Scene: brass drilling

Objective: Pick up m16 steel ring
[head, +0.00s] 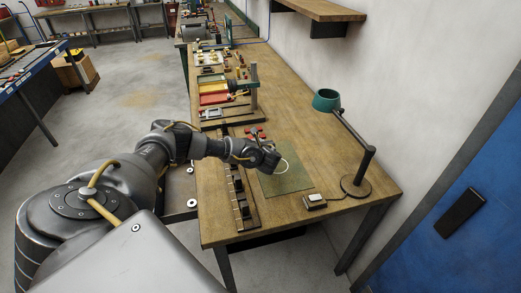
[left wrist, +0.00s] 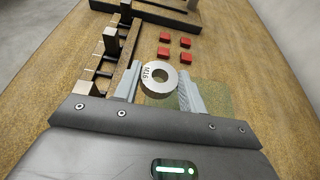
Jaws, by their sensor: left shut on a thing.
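The M16 steel ring (left wrist: 146,84) is a flat silver washer with a round hole and dark "M16" marking. In the left wrist view it lies between the two pale fingers of my left gripper (left wrist: 158,90), which is shut on it. In the head view my left gripper (head: 279,166) is over the green mat (head: 287,181) on the wooden bench; the ring is too small to make out there. My right gripper is in neither view.
Several red blocks (left wrist: 164,53) stand just beyond the ring. A dark rail fixture (head: 238,197) runs along the mat's left side. A green lamp (head: 327,100) on a jointed arm and a small box (head: 314,201) stand to the right.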

